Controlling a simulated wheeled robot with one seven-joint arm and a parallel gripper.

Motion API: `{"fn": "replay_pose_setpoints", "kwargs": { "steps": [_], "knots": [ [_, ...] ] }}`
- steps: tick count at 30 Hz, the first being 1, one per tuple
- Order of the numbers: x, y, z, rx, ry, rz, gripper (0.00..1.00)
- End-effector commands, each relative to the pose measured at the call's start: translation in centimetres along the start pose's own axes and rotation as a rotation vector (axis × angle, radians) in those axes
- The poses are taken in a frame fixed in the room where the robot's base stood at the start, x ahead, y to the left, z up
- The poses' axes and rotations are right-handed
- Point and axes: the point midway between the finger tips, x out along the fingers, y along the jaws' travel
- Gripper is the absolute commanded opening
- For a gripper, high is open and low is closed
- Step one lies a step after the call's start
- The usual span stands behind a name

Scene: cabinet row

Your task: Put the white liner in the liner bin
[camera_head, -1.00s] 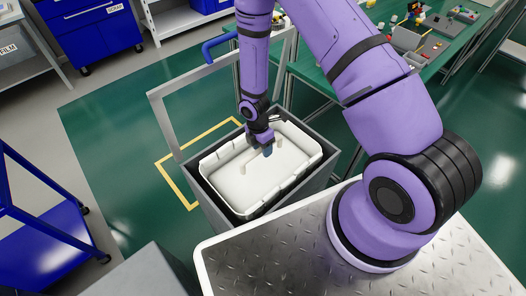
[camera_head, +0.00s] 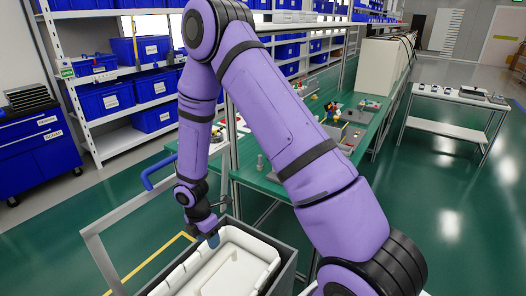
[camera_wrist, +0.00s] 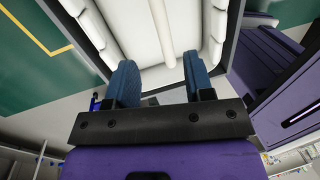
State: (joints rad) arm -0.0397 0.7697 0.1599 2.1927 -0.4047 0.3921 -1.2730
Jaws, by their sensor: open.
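The white liner (camera_head: 258,252) sits inside a grey open-topped bin (camera_head: 287,256) at the bottom of the head view, partly cut off by the frame edge. A thin white bar runs along the liner's floor. My gripper (camera_head: 211,241) is over the far part of the liner, pointing down. In the wrist view my gripper (camera_wrist: 159,80) is open with two blue fingertips and nothing between them. The liner (camera_wrist: 130,30) and its white bar (camera_wrist: 163,22) show beyond the fingertips, the bar in line with the gap.
A grey frame (camera_head: 103,252) with a blue handle (camera_head: 156,170) stands at the bin's left. A green workbench (camera_head: 262,176) with small parts stands behind. Shelves of blue boxes (camera_head: 105,99) and a blue cabinet (camera_head: 35,145) are at the left. Open floor lies at the right.

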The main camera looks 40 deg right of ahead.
Motion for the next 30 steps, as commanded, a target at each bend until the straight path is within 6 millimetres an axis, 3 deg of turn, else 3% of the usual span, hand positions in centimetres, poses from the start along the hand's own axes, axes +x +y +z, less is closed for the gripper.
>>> {"fn": "replay_pose_setpoints", "kwargs": {
  "steps": [7, 14, 21, 30],
  "knots": [
    [-9.2, -1.1, 2.2, 0.256, -0.037, 0.096, 0.48],
    [-17.3, -4.0, 3.6, 0.525, -0.039, 0.189, 0.48],
    [-24.5, -8.4, 4.4, 0.802, -0.003, 0.286, 0.48],
    [-31.5, -15.3, 4.5, 1.136, 0.095, 0.396, 0.48]
  ]
}}
